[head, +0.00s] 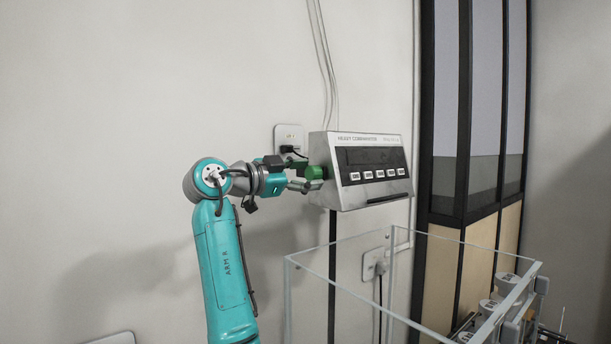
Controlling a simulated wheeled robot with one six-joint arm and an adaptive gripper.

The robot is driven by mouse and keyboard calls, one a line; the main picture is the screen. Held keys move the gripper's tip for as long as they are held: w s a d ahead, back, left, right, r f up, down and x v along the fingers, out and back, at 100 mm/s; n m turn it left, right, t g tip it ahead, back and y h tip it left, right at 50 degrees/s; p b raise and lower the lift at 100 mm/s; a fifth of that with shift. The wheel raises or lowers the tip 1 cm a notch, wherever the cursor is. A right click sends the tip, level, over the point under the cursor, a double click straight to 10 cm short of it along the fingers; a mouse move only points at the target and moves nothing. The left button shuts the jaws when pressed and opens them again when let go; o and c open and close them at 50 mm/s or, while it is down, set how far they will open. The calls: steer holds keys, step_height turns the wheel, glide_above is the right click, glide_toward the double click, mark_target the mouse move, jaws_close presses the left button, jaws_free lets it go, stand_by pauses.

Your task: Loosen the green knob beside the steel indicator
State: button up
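My gripper (308,174) reaches in from the left, level with the knob. Its fingers are at the knob, one toward the upper side and one toward the lower side. The view is too small to tell whether they touch or press on it. Part of the knob's left side is hidden by the fingers.
A wall socket with a black plug (289,137) is just behind and above my gripper. Cables hang above the indicator. A glass-walled enclosure (340,287) stands below, with several metal weights (489,308) at its right. A dark-framed cabinet (446,246) stands right.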

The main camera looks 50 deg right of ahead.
steer(key=c, duration=0.9)
steer(key=shift+o, duration=0.2)
